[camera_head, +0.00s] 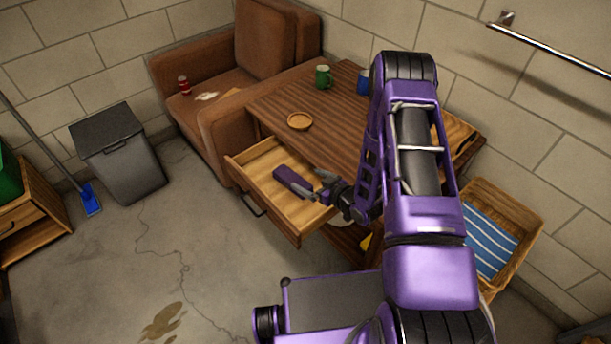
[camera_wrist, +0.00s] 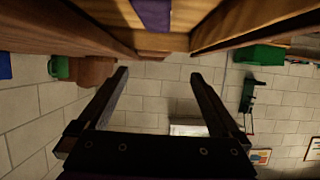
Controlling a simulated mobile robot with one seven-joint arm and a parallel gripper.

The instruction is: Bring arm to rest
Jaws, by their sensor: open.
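My purple arm (camera_head: 428,215) reaches over the right side of the wooden table. My gripper (camera_head: 320,187) is at the right side of the open drawer (camera_head: 262,162). In the wrist view my gripper (camera_wrist: 158,73) has its two dark fingers spread apart, with nothing between them. A dark purple object (camera_head: 290,180) lies in the drawer, just left of the fingertips in the head view. Part of it shows at the top of the wrist view (camera_wrist: 152,14), beyond the fingertips. The gap between it and the fingers is hard to judge.
The table (camera_head: 290,97) carries a small round dish (camera_head: 299,121), a green mug (camera_head: 323,77) and a blue cup (camera_head: 363,83). A brown armchair (camera_head: 212,84) stands behind. The left floor is mostly clear.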

